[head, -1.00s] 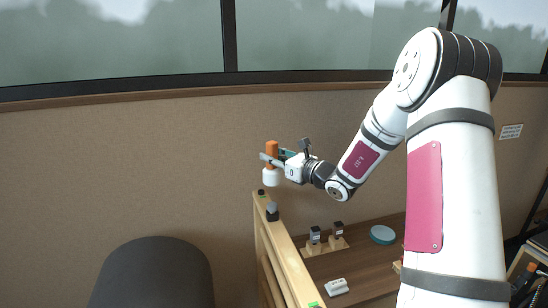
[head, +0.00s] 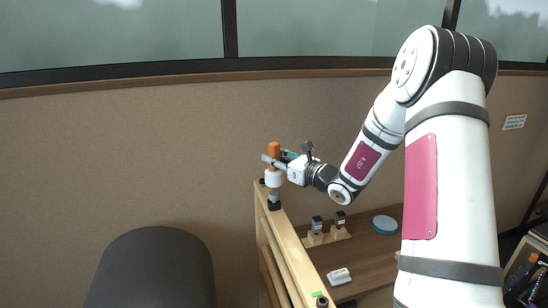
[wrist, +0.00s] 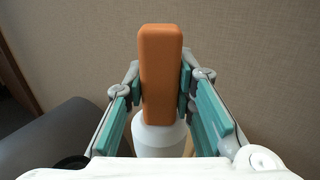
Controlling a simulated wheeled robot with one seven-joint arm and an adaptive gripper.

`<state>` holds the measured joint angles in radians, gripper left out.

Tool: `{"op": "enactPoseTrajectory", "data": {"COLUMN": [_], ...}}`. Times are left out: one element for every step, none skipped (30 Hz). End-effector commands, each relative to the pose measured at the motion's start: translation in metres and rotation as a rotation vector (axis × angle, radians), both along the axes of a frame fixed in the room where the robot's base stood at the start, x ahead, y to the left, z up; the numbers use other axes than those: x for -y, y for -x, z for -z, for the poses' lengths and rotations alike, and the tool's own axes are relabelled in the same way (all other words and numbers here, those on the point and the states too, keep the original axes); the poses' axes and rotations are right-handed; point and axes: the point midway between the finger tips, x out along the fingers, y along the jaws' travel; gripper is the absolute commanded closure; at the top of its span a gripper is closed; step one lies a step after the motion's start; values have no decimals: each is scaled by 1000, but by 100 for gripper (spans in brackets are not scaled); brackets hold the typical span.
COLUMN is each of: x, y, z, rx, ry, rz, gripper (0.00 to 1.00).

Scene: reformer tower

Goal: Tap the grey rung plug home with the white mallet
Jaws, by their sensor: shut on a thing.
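The white mallet has an orange handle and a white head (head: 273,180). My gripper (head: 272,161) is shut on the orange handle, with the head hanging below the fingers. In the wrist view the handle (wrist: 160,75) stands upright between the teal-lined fingers, and the white head (wrist: 158,138) shows beneath it. The grey rung plug (head: 274,201) sits on top of the wooden rail (head: 292,255), near its far end. The mallet head is directly over the plug in the head view; I cannot tell whether they touch. The wrist view does not show the plug.
A brown shelf right of the rail holds two dark-topped blocks on wooden stands (head: 317,226), a teal disc (head: 384,225) and a small white item (head: 339,276). A dark rounded pad (head: 152,270) stands at left. The wall (head: 120,170) is behind.

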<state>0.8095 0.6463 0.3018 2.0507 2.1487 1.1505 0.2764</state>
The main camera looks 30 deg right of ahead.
Motion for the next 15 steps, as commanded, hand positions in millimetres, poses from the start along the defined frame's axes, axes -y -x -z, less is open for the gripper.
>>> {"op": "enactPoseTrajectory", "data": {"x": [-1,-1,0,0,0,0,0,0,0,0,0,0,-1,0,0], "y": [0,0,0,0,0,0,0,0,-1,-1,-1,-2,-2,-3,-3], "z": [-2,-2,-2,-2,-2,-1,0,1,5,9,14,21,27,32,38], "rx": [2,2,2,2,2,2,2,1,1,0,-1,-1,-1,-1,-1], "ry": [0,0,0,0,0,0,0,0,0,-1,-2,-4,-4,-3,-2], "rz": [-1,-1,0,0,0,0,0,0,0,0,0,0,0,0,0], "gripper": [100,100,100,100,100,100,100,100,100,100,100,100,100,100,100]}}
